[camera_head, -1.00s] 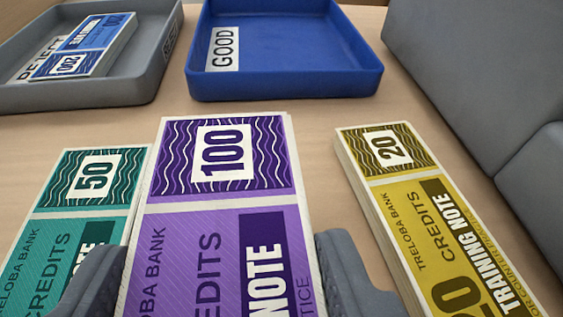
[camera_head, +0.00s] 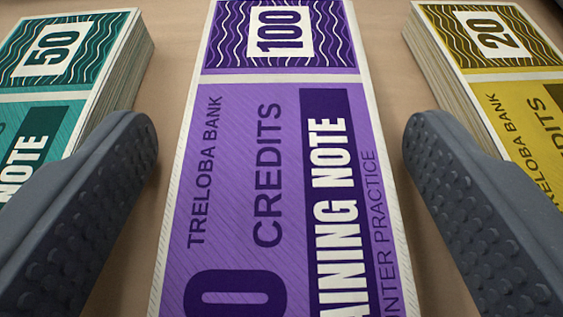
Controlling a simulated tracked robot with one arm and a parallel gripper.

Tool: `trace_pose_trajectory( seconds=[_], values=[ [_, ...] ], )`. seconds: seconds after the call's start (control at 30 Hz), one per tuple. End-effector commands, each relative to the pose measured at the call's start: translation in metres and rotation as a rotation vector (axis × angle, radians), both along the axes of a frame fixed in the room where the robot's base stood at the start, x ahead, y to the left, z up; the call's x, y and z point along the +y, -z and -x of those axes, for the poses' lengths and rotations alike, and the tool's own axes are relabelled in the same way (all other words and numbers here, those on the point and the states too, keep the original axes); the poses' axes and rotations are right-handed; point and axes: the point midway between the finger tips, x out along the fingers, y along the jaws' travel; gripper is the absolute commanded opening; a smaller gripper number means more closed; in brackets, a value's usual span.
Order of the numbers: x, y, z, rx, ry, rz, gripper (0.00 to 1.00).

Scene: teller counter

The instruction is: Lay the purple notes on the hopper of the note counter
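The purple notes (camera_head: 280,170), a stack marked 100, lie face up in the middle of the view. My gripper (camera_head: 280,150) is open, with one grey finger on each side of the purple stack. A gap shows between each finger and the stack's long edges. The lower end of the stack runs out of the picture. The note counter and its hopper cannot be made out in this view.
A teal stack of notes (camera_head: 50,75) marked 50 lies to the left, close to the left finger. A yellow stack (camera_head: 490,70) marked 20 lies to the right, close to the right finger. Narrow strips of bare tan counter (camera_head: 178,60) separate the stacks.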

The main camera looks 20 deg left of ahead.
Motion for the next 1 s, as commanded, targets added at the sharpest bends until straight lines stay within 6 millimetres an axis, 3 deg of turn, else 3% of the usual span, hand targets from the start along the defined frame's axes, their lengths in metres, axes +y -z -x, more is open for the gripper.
trace_pose_trajectory(
  seconds=[0.33,0.47,1.0],
  values=[
    [0.0,-0.003,0.0,0.0,0.0,0.0,0.76],
    [-0.003,-0.007,0.009,0.0,0.0,0.0,0.76],
    [-0.026,-0.041,0.087,0.002,0.001,0.001,0.76]
  ],
)
